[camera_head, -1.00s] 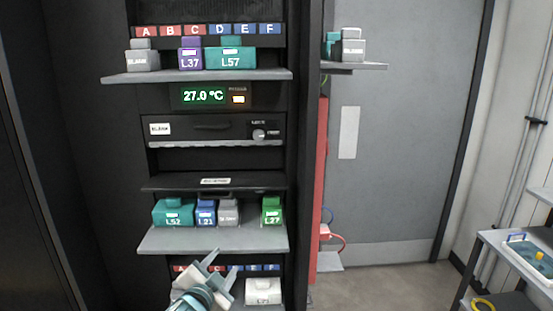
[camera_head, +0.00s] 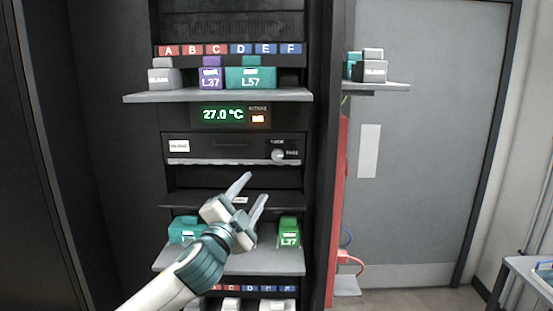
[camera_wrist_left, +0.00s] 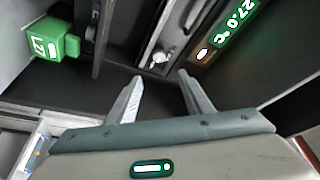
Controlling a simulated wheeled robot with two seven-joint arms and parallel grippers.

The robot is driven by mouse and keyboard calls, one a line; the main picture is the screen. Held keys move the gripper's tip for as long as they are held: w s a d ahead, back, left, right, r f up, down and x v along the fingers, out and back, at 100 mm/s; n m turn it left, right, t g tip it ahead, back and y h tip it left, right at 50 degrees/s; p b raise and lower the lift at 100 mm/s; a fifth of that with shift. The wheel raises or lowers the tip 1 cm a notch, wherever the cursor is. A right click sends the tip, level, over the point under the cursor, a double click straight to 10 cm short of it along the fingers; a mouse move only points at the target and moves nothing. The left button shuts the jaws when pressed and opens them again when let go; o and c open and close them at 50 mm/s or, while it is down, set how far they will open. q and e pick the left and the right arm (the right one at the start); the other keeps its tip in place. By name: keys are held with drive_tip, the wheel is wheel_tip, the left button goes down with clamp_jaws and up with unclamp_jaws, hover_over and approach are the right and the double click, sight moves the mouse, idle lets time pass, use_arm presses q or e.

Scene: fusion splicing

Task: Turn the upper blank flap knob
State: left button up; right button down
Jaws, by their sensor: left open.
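The upper blank flap (camera_head: 222,149) is a dark panel with a white label at its left, below the 27.0 °C display. Its round pale knob (camera_head: 278,155) sits at the panel's right end. The knob also shows in the left wrist view (camera_wrist_left: 160,56), beyond and between the fingertips. My left gripper (camera_head: 254,188) is open and empty, below and left of the knob and apart from it. In the left wrist view its two fingers (camera_wrist_left: 160,82) are spread. My right gripper is in no view.
An upper shelf (camera_head: 215,96) holds several modules, including L37 (camera_head: 210,78) and L57 (camera_head: 250,78). A lower shelf (camera_head: 275,262) holds the green L27 module (camera_head: 288,232) and others partly hidden by my arm. A side shelf (camera_head: 385,86) juts out at the right.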

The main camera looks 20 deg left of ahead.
use_arm(q)
drive_tip(key=shift+w, duration=0.15)
drive_tip(key=p, duration=0.7)
approach(277, 157)
drive_tip(key=x, duration=0.7)
drive_tip(key=shift+w+a+r, duration=0.1)
drive_tip(key=shift+r, duration=0.1)
drive_tip(key=shift+p+x, duration=0.3)
drive_tip(key=shift+x, duration=0.55)
drive_tip(key=shift+f, duration=0.1)
drive_tip(key=c, duration=1.1)
